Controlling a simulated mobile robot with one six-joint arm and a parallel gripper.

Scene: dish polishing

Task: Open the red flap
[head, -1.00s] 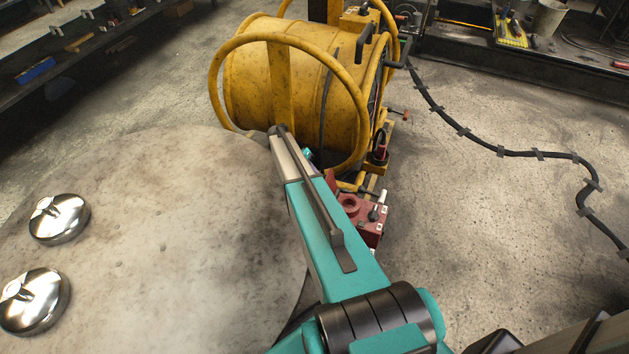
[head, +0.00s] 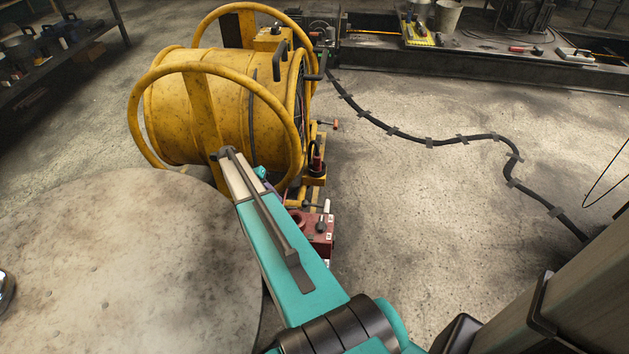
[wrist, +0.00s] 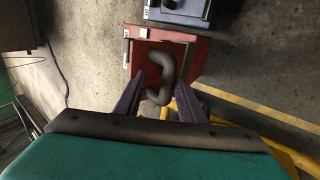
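A red box (head: 320,238) stands beside the yellow drum in the head view, partly hidden behind my teal arm. In the wrist view the red box (wrist: 192,52) has a red front face with a dark curved handle (wrist: 164,72) on it. Which part is the flap's edge I cannot tell. My gripper (wrist: 161,84) is open, its two dark purple fingers spread on either side of the handle. I cannot tell whether either finger touches it.
A yellow drum (head: 205,118) in a tubular frame stands just behind. A round stone-like table (head: 130,265) fills the lower left. A blue box (wrist: 183,12) sits beyond the red one. A black cable (head: 400,138) runs over open floor at right.

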